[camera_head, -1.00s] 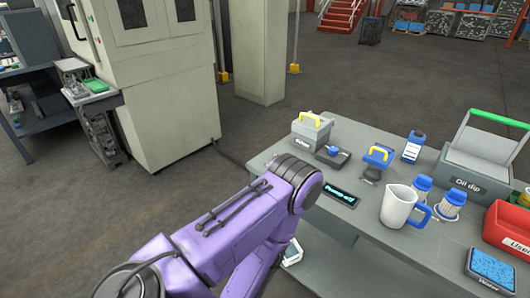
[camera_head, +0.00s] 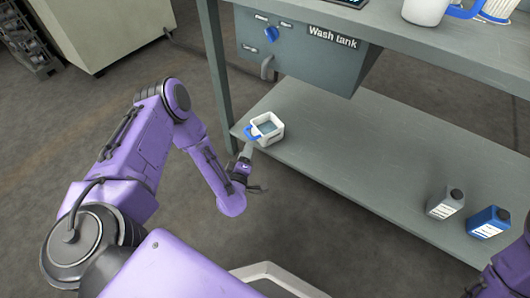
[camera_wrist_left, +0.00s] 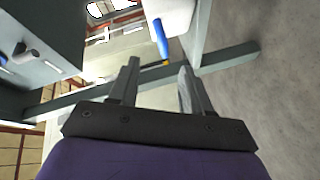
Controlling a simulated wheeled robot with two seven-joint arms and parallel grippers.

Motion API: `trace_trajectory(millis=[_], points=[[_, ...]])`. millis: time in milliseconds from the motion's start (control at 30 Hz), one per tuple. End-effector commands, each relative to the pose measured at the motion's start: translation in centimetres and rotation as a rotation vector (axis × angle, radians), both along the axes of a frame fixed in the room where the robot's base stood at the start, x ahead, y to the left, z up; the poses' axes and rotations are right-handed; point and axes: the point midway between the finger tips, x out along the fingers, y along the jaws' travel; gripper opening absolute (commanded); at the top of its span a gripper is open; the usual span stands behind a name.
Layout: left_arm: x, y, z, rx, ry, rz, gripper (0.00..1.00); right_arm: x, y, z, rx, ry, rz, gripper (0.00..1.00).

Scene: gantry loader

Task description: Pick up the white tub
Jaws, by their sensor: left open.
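The white tub (camera_head: 277,137) is a small open box with a blue handle (camera_head: 252,132). It sits near the left end of the lower shelf, its inside looking greyish. My left gripper (camera_head: 246,151) is just in front of the tub, beside the blue handle, with its jaws open. In the left wrist view the two fingers (camera_wrist_left: 158,72) stand apart with nothing between them. The tub (camera_wrist_left: 168,12) and the blue handle (camera_wrist_left: 160,38) show just beyond the fingertips. Part of my right arm shows at the lower right edge; its fingers are out of the picture.
The grey lower shelf (camera_head: 350,165) is clear in the middle. A grey bottle (camera_head: 444,205) and a blue bottle (camera_head: 488,222) stand at its right. The wash tank (camera_head: 300,50) hangs above, under the bench top, and a table leg (camera_head: 215,65) stands left of the tub.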

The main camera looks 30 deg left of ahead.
Motion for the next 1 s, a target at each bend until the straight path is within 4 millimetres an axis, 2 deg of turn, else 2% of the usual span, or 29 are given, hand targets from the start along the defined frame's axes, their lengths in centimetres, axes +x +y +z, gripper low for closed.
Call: trace_trajectory(millis=[33,100,233,400,567,667,800,1000], points=[[0.6,1.1,-2.6,-0.014,-0.056,0.033,0.48,-0.2,0.0,-3.2,0.005,0.013,0.009,0.43],[1.2,2.2,-2.8,-0.030,-0.118,0.061,0.48,-0.4,0.0,-4.1,0.010,0.028,0.019,0.43],[2.1,3.3,-2.6,-0.041,-0.169,0.086,0.48,-0.9,-0.1,-4.7,0.020,0.060,0.040,0.43],[4.9,4.7,-2.5,-0.041,-0.173,0.088,0.48,-2.5,-0.3,-5.2,0.058,0.180,0.124,0.43],[6.6,5.4,-2.4,-0.042,-0.169,0.087,0.48,-3.5,-0.5,-5.3,0.083,0.258,0.180,0.43],[8.1,6.1,-2.4,-0.042,-0.172,0.088,0.48,-4.4,-1.0,-6.0,0.099,0.326,0.232,0.43],[9.9,6.7,-2.1,-0.041,-0.169,0.085,0.48,-2.6,-2.5,-8.1,0.037,0.224,0.235,0.43],[11.2,7.2,-1.8,-0.042,-0.165,0.082,0.48,-1.3,-3.4,-8.9,-0.003,0.159,0.241,0.43]])
